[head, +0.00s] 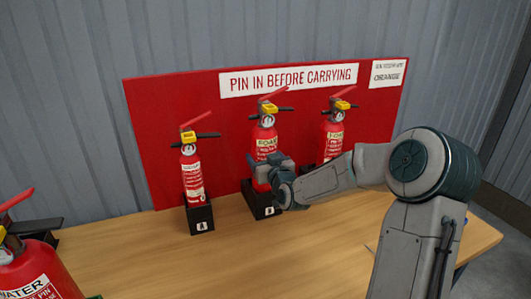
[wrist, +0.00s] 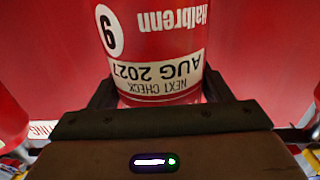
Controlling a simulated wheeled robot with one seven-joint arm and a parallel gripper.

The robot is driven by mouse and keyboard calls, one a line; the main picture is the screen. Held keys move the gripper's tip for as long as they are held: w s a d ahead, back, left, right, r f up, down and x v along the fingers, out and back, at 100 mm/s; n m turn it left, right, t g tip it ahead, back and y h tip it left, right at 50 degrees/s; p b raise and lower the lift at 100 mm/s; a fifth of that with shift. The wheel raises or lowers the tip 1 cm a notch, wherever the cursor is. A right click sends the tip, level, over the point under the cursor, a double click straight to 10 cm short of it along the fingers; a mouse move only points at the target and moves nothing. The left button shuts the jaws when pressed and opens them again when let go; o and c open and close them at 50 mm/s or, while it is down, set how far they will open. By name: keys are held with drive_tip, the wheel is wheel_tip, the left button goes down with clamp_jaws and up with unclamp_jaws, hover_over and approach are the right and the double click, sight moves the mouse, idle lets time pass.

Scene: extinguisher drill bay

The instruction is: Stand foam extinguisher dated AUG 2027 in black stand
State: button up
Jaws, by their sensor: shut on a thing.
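A red extinguisher with a cream label reading FOAM (head: 266,142) is in the middle of the row, upright, with a yellow piece under its raised red handle. My gripper (head: 265,164) is shut around its lower body. The wrist view shows the held extinguisher (wrist: 160,40) upside down, marked 9, Halbrenn and NEXT CHECK AUG 2027. A black stand (head: 264,208) is directly under it. The extinguisher's base meets the stand's top in the head view, but my gripper hides part of that join, so I cannot tell whether it is fully seated.
Another red extinguisher (head: 190,172) stands in a black stand (head: 200,218) on the left. A third extinguisher (head: 331,138) is at the right, its base hidden by my arm. A WATER extinguisher (head: 42,272) is at front left. The wooden table (head: 210,262) is clear in front.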

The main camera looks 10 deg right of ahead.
sight(264, 142)
drive_tip(key=shift+r+p, duration=1.05)
drive_tip(key=shift+r, duration=1.5)
